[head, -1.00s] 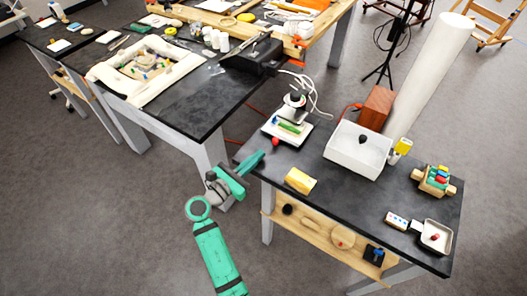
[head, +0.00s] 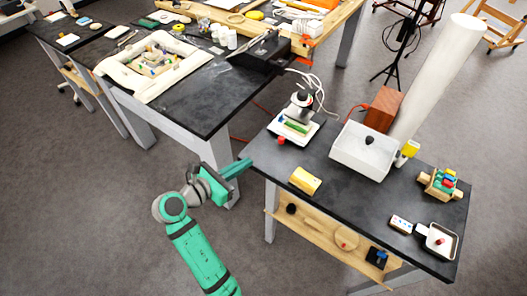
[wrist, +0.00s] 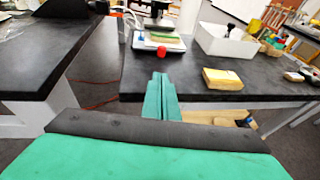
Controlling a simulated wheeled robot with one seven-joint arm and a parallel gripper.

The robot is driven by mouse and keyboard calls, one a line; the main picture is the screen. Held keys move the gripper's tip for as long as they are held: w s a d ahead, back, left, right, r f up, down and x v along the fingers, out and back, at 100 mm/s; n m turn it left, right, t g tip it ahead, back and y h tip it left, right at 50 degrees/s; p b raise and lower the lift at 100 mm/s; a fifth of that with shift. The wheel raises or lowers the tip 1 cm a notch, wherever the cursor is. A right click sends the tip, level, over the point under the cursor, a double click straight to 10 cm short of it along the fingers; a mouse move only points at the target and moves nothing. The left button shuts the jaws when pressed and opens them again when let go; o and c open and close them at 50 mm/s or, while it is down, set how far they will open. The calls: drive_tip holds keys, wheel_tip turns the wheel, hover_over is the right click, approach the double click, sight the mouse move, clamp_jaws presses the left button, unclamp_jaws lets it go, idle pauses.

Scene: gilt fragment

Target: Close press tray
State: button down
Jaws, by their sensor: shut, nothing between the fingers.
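A small press (head: 300,106) with a white base, a dark upright part and a green item on its bed stands at the back left of the right-hand black table. A red knob (head: 281,140) sits at the base's near edge. In the wrist view the press (wrist: 158,38) is at the top centre, and its red knob (wrist: 161,51) faces me. I cannot tell how far the tray is pulled out. My gripper (head: 249,163) is shut and empty, apart from the press, by the table's left corner. In the wrist view its fingertips (wrist: 160,76) appear below the knob.
The black table (head: 333,196) also holds a yellow block (head: 305,180), a white bin (head: 348,160) and a toy-like block set (head: 440,183). A second black table (head: 195,103) stands to the left, with a gap of floor between. White cables run behind the press.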

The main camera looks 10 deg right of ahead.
approach(277, 146)
drive_tip(key=d, duration=0.1)
drive_tip(key=w+d, duration=0.2)
drive_tip(key=d, duration=0.1)
drive_tip(key=shift+r, duration=0.35)
drive_tip(key=shift+w+d, duration=0.55)
drive_tip(key=shift+d, duration=0.1)
drive_tip(key=shift+w, duration=0.15)
drive_tip(key=shift+w+d, duration=1.2)
drive_tip(key=shift+w, duration=0.05)
drive_tip(key=shift+d, duration=0.2)
drive_tip(key=shift+r, duration=0.1)
